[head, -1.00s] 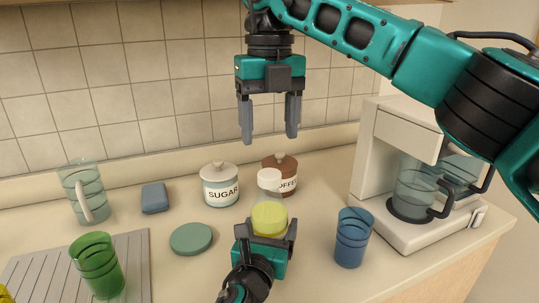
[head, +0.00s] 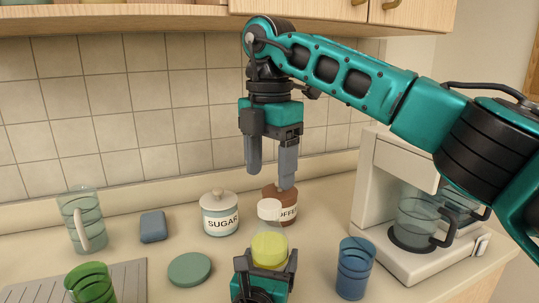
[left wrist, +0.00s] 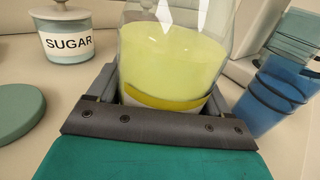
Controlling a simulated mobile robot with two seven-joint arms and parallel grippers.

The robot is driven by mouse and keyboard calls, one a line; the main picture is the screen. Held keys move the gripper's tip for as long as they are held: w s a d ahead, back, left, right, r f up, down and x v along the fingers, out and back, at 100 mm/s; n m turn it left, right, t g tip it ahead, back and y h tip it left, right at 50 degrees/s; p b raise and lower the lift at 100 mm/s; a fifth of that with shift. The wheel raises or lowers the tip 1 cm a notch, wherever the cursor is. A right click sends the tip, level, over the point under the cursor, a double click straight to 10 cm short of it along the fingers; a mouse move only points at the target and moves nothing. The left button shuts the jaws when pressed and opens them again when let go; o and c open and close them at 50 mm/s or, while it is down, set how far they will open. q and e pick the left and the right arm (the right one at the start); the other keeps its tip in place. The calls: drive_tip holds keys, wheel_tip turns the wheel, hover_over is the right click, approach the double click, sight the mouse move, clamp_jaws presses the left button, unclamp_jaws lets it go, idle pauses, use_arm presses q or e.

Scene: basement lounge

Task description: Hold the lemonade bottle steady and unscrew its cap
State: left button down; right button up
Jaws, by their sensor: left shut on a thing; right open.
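The lemonade bottle (head: 269,249) is clear, with yellow liquid low inside, and stands upright on the counter's near side. Its white cap (head: 269,209) is on top. My left gripper (head: 266,264) is shut around the bottle's lower body; the left wrist view shows the bottle (left wrist: 172,60) between its fingers, with its top cut off by the frame. My right gripper (head: 270,178) points down above the cap, its fingers apart and empty. A gap shows between its fingertips and the cap.
A brown coffee jar (head: 283,192) stands close behind the bottle. A sugar jar (head: 220,214) and green disc (head: 190,269) are left of it. A blue cup (head: 354,268) and the coffee maker (head: 385,180) stand to the right. Cabinets (head: 340,12) hang above.

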sight(270, 204)
drive_tip(key=shift+f, duration=3.2)
